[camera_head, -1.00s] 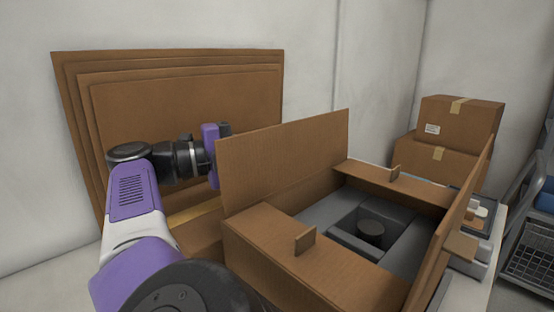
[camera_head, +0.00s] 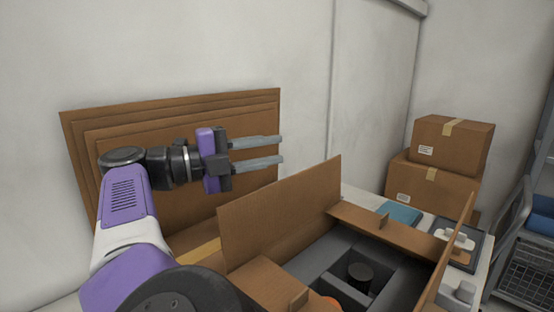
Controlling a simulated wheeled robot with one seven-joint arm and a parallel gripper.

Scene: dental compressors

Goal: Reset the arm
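My arm rises from the bottom left of the head view, purple, white and black. My gripper (camera_head: 281,151) is at its end, pointing right, with two grey fingers spread apart and nothing between them. It is level above the far left flap of an open cardboard box (camera_head: 284,215), apart from it. The box has its flaps up and grey inner packing (camera_head: 325,262) with a dark round part (camera_head: 360,277) in a square recess. The near side of the box is cut off by the frame and partly hidden by my arm.
Flat cardboard sheets (camera_head: 100,132) lean on the wall behind my arm. Two closed boxes (camera_head: 452,146) are stacked at the back right. A blue item (camera_head: 402,214) and a tray with white parts (camera_head: 458,240) lie right of the box. A shelf rack (camera_head: 530,235) stands far right.

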